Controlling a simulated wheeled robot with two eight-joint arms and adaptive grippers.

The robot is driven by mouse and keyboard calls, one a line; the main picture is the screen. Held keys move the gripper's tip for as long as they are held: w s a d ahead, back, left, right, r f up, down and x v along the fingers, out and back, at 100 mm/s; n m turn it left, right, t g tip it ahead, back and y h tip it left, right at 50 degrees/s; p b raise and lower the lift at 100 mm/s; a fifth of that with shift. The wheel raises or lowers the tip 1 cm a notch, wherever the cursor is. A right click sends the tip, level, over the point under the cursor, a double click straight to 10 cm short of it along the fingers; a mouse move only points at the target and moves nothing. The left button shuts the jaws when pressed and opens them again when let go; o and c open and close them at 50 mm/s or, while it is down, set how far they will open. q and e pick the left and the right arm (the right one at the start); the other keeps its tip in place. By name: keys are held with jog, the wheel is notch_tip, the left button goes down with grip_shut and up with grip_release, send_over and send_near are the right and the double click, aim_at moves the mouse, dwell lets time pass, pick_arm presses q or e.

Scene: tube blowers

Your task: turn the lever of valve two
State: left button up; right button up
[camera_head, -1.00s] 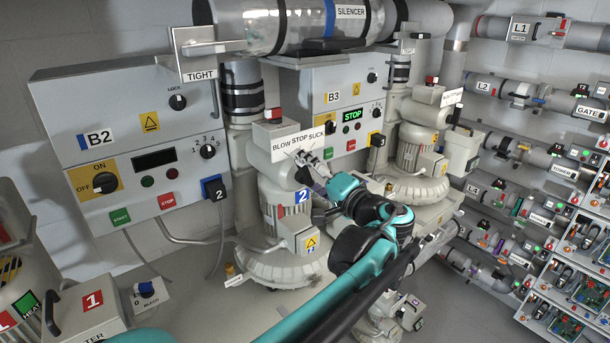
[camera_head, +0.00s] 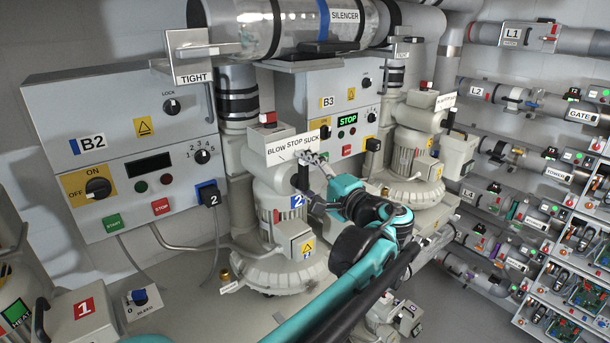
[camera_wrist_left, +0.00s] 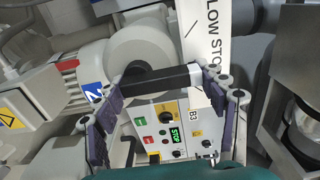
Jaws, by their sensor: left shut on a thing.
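The blower marked 2 (camera_head: 296,202) stands in the middle of the head view, with a white plate reading BLOW STOP SUCK (camera_head: 292,145) on top. The black lever (camera_head: 301,177) of its valve is below that plate. My left gripper (camera_head: 310,176) is at the lever. In the left wrist view the black lever (camera_wrist_left: 160,79) spans between the two fingers, and my left gripper (camera_wrist_left: 163,92) is shut on it. The lever's exact setting against the plate is hard to read. My right gripper is not in view.
The B2 control box (camera_head: 120,150) is on the left, and the B3 box (camera_head: 335,105) is behind the blower with STOP lit green. Another blower (camera_head: 412,150) stands to the right. The SILENCER pipe (camera_head: 320,25) runs above. Pipe racks (camera_head: 530,110) fill the right side.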

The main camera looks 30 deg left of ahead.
pick_arm(q)
jog(key=shift+r, duration=0.2)
jog(key=o, duration=1.1)
jog(key=shift+a, duration=0.1)
jog(key=shift+f, duration=0.1)
jog(key=v, duration=1.2)
jog(key=shift+f, duration=0.2)
